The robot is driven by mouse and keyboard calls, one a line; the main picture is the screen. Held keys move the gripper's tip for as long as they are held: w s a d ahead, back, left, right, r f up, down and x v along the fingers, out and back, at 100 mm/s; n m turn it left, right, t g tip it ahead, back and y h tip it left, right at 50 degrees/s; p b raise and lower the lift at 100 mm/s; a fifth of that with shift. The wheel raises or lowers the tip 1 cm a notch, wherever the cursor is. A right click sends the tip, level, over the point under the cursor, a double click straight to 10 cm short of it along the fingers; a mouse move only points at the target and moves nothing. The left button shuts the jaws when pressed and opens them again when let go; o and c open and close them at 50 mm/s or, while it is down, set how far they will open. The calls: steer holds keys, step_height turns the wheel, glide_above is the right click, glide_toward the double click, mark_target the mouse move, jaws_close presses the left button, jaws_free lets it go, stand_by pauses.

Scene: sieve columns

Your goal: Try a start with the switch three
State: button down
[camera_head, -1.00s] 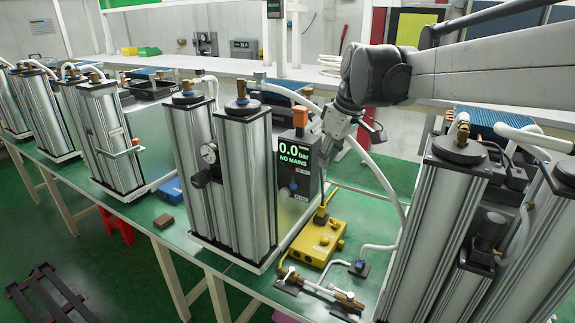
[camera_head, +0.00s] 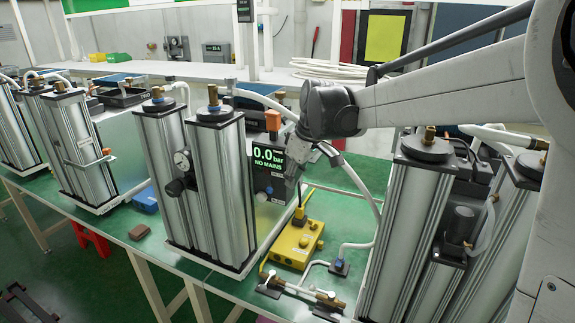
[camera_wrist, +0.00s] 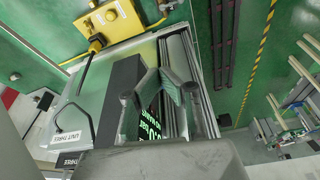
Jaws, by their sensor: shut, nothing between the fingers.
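The control box of unit three (camera_head: 262,205) has a dark front panel with a green-lettered display (camera_head: 267,160) reading 0.0 bar, NO MAINS. A small blue round knob (camera_head: 268,190) sits below the display; I cannot tell whether it is the switch. In the wrist view a label (camera_wrist: 67,137) reads UNIT THREE, and my fingers partly cover the display (camera_wrist: 154,128). My gripper (camera_head: 296,178) is shut and empty, pointing down by the right edge of the panel in the head view. I cannot tell whether it touches the box.
A yellow box (camera_head: 298,243) with a cable stands below the panel. Two tall metal columns (camera_head: 222,190) rise left of the panel, and another column (camera_head: 420,220) stands close on the right. White hoses and brass fittings (camera_head: 326,297) lie on the green bench.

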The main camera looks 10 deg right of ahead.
mark_target(277, 187)
steer(key=shift+w+a+f+p, duration=0.3)
steer(key=shift+w+a+f, duration=0.6)
steer(key=shift+f, duration=0.2)
steer(key=shift+w+a+f+p, duration=0.25)
steer(key=shift+w+a+f, duration=0.65)
steer(key=shift+f, duration=0.15)
